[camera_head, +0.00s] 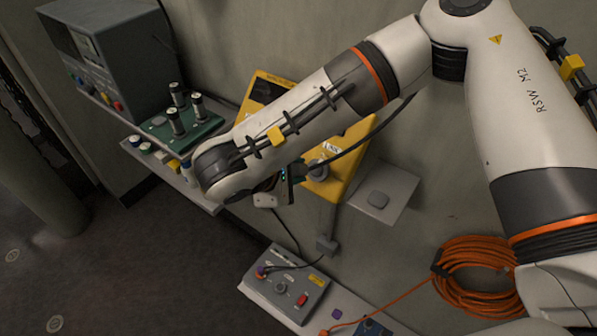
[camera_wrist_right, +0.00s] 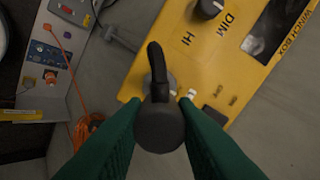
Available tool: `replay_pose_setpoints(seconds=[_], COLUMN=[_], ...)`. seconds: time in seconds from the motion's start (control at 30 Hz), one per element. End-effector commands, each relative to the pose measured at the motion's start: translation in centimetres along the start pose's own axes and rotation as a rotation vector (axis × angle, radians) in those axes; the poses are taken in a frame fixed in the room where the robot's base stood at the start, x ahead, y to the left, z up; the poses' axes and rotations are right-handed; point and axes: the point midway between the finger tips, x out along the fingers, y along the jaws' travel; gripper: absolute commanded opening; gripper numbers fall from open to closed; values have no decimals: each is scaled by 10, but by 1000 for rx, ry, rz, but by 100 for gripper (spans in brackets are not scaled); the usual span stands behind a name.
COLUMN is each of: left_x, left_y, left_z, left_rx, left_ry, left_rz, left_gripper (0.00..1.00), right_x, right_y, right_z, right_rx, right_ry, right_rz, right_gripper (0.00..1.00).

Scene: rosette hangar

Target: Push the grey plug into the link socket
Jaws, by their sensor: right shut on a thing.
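The yellow winch box (camera_head: 345,178) is on the wall, partly hidden behind my right arm in the head view. My right gripper (camera_head: 289,184) is just left of that fitting, mostly hidden by my wrist. In the right wrist view, its green fingers are shut on the grey plug (camera_wrist_right: 159,127), whose dark bent cable end points up. The plug overlaps a grey ring at the link socket (camera_wrist_right: 172,84) on the yellow face. I cannot tell whether they touch. My left gripper is out of view.
A green block with dark posts (camera_head: 178,132) and a grey instrument (camera_head: 105,50) stand on the left shelf. A grey control box (camera_head: 285,286) is below. An orange cable coil (camera_head: 475,275) hangs at right.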

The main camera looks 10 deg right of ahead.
Motion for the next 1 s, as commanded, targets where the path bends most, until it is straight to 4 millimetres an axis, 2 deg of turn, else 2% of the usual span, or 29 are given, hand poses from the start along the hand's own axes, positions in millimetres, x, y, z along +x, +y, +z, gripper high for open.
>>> replay_pose_setpoints(seconds=[0.6, 1.0], left_x=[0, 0], left_y=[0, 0], left_z=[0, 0], left_rx=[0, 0], left_ry=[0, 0], left_rz=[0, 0], left_gripper=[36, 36], right_x=[50, 55], right_y=[1, 0], right_z=[0, 0], right_rx=[4, 5], right_ry=[1, 0], right_rz=[5, 4], right_gripper=[0, 0])
